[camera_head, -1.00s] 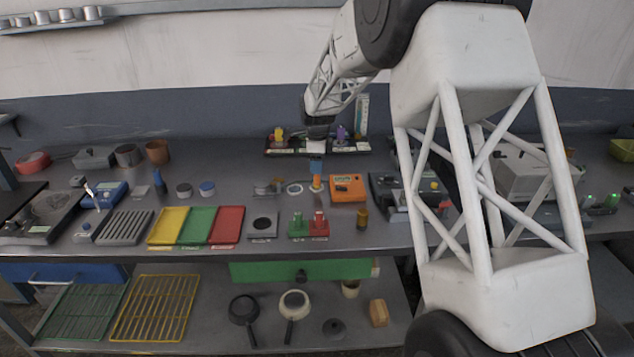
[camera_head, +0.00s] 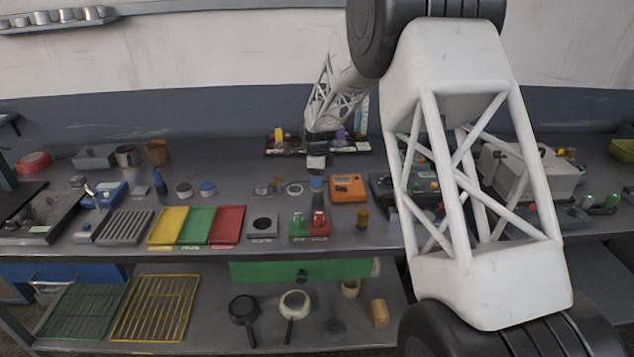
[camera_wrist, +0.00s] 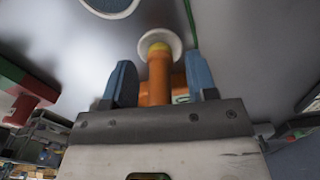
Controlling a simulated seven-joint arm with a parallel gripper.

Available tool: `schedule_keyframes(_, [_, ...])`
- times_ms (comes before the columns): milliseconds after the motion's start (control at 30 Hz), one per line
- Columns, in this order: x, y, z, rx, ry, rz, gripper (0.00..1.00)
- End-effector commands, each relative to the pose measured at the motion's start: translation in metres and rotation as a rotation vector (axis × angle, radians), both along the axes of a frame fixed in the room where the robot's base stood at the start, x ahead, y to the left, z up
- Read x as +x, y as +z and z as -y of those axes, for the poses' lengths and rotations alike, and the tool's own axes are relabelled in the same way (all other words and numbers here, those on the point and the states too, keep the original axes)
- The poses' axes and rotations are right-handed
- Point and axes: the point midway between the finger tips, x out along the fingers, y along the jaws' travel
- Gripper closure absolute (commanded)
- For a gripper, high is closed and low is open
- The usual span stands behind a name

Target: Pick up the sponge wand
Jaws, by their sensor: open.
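The sponge wand (camera_wrist: 158,72) shows in the wrist view as an upright orange shaft with a yellow part and a pale round base at its far end. My gripper (camera_wrist: 160,85) is open, with one blue finger on each side of the orange shaft. A gap shows between the shaft and each finger, so it is not gripped. In the head view my gripper (camera_head: 316,182) is low over the bench, left of the orange box, and it hides most of the wand.
The orange box (camera_head: 348,188) stands close on the right of my gripper. A pale ring (camera_head: 295,189) lies close on the left. Green and red blocks (camera_head: 309,226) stand nearer the front. A dark rack (camera_head: 285,149) with coloured items stands behind.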

Motion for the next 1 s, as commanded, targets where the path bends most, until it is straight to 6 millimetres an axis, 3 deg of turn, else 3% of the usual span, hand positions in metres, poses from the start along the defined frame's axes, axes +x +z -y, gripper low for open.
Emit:
schedule_keyframes(667, [0.0001,-0.0057,0.0000,0.000,0.000,0.001,0.49])
schedule_keyframes(1000, [0.0002,-0.0056,0.0000,0.000,0.000,0.001,1.00])
